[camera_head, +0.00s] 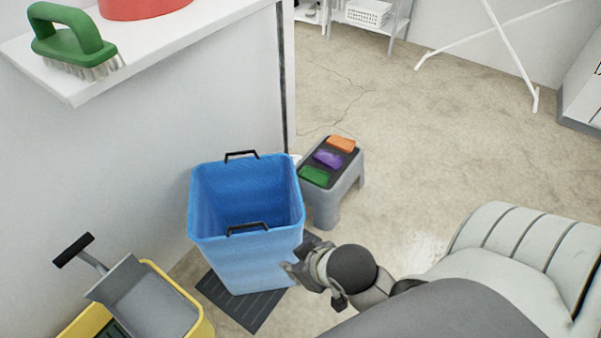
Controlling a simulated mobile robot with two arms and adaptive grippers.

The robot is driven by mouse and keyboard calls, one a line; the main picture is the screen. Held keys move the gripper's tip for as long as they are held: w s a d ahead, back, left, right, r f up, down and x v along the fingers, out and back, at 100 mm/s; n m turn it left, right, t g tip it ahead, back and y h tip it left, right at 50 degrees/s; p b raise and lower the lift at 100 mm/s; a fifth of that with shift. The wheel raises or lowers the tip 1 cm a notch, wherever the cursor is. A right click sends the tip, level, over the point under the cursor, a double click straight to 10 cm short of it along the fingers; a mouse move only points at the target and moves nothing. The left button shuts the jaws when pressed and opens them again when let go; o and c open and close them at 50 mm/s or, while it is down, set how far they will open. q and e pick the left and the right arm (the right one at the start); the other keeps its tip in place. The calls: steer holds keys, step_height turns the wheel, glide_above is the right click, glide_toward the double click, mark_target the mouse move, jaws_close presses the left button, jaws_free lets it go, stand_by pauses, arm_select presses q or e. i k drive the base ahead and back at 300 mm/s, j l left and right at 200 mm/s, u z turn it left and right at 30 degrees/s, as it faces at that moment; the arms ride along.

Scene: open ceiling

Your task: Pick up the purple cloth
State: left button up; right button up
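The purple cloth (328,158) lies folded on the dark top of a small grey step stool (347,183). It sits between an orange cloth (341,144) behind it and a green cloth (314,176) in front. My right gripper (293,262) is low in the middle of the view, in front of the blue bin's right side and nearer to me than the stool. It is apart from the purple cloth. Its fingers are small and seen at an angle, so their opening is unclear. My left gripper is not in view.
A tall open blue bin (203,230) with black handles stands left of the stool on a dark mat (226,299). A yellow bucket (205,328) with a grey wringer is at lower left. A green brush (72,35) lies on the white counter. Floor right of the stool is clear.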

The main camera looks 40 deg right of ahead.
mark_target(326, 157)
steer(key=k+z, duration=0.1)
steer(key=z, duration=1.25)
steer(key=i+l+u, duration=0.15)
steer(key=u, duration=0.55)
steer(key=i+l+u, duration=0.2)
steer(key=l, duration=0.3)
steer(key=i+l+u, duration=0.15)
steer(key=l, duration=0.3)
steer(key=i+l+u, duration=0.2)
steer(key=l, duration=0.35)
steer(key=l+u, duration=0.2)
steer(key=l, duration=0.3)
